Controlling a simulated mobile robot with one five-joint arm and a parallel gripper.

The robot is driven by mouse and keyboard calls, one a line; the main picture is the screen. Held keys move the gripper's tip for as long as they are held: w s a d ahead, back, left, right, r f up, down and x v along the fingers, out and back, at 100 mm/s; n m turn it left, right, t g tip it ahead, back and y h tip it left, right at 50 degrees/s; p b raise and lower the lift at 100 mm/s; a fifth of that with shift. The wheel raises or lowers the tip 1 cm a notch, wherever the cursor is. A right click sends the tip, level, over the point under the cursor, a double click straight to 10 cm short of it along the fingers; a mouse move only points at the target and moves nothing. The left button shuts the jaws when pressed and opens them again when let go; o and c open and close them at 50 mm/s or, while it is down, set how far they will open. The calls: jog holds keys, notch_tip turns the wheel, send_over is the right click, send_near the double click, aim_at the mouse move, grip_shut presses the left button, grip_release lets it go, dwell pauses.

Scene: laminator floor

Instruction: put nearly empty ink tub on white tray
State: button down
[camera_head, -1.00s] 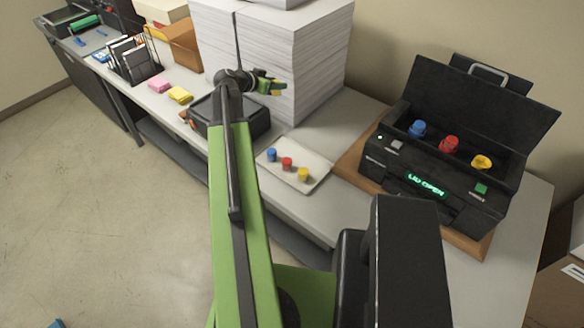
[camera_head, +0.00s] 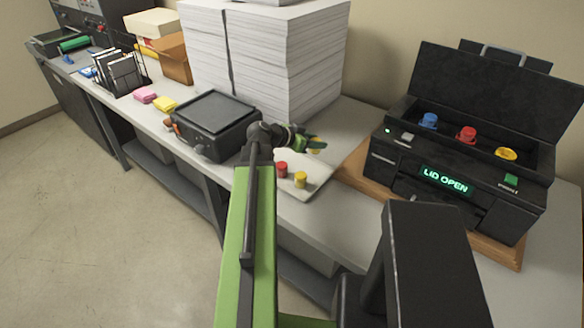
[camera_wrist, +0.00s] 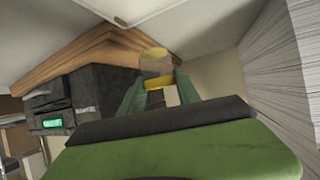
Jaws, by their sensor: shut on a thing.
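My gripper (camera_head: 311,143) is shut on a small ink tub (camera_head: 317,147), held over the far part of the white tray (camera_head: 323,172). In the wrist view my gripper (camera_wrist: 158,87) has a finger on each side of this tub (camera_wrist: 153,63), which looks clear and pale with a yellow band. A red tub (camera_head: 281,169) and a yellow tub (camera_head: 300,180) stand on the tray's near side. The tray's left part is hidden behind my arm. I cannot tell the gap between the held tub and the tray.
The black machine (camera_head: 446,184) stands open at right on a wooden board (camera_head: 352,169), with blue, red and yellow tubs inside. It reads "LID OPEN". A black box (camera_head: 213,124) and tall paper stacks (camera_head: 285,60) stand left of and behind the tray.

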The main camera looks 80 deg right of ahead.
jog(key=w+d+f+b, duration=0.1)
jog(key=w, duration=0.1)
jog(key=w+d+f+b, duration=0.1)
jog(key=w+f, duration=0.1)
jog(key=w+d+f+b, duration=0.1)
jog(key=w+f, duration=0.1)
jog(key=shift+w+d+b, duration=0.3)
jog(key=shift+d, duration=0.1)
jog(key=shift+w, duration=0.2)
notch_tip(320, 180, down, 4)
jog(key=b, duration=0.4)
jog(key=shift+f, duration=0.15)
jog(key=shift+r, duration=0.25)
jog(key=shift+f, duration=0.2)
jog(key=c, duration=0.9)
grip_release()
jog(key=shift+o, duration=0.2)
